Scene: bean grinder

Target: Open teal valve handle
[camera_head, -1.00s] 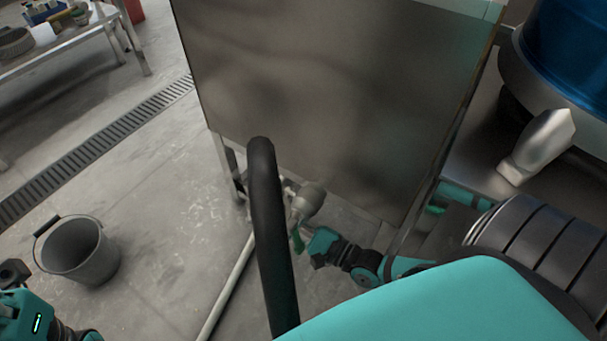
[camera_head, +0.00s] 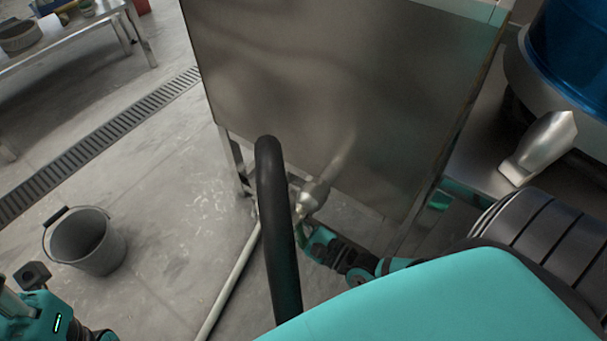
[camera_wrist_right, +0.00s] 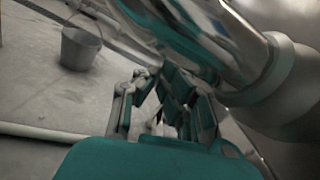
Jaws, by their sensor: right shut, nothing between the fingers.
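The valve (camera_head: 312,196) is a metal fitting low in front of the steel cabinet, partly hidden behind a black curved hose. A small green-teal part, seemingly its handle (camera_head: 299,212), shows beside it; its exact position is hard to tell. My right gripper (camera_head: 308,236) is close below the valve. In the right wrist view its fingers (camera_wrist_right: 153,88) converge, shut and empty, just under a shiny metal pipe (camera_wrist_right: 215,45) with a teal strip along its underside. I cannot tell whether they touch it. My left gripper (camera_head: 28,278) is partly in view at lower left; its opening is unclear.
The black hose (camera_head: 272,230) blocks part of the head view. A steel cabinet panel (camera_head: 330,100) stands behind the valve. A pale pipe (camera_head: 232,285) runs along the floor. A grey bucket (camera_head: 88,245) stands left on open floor, near a drain grate (camera_head: 95,145).

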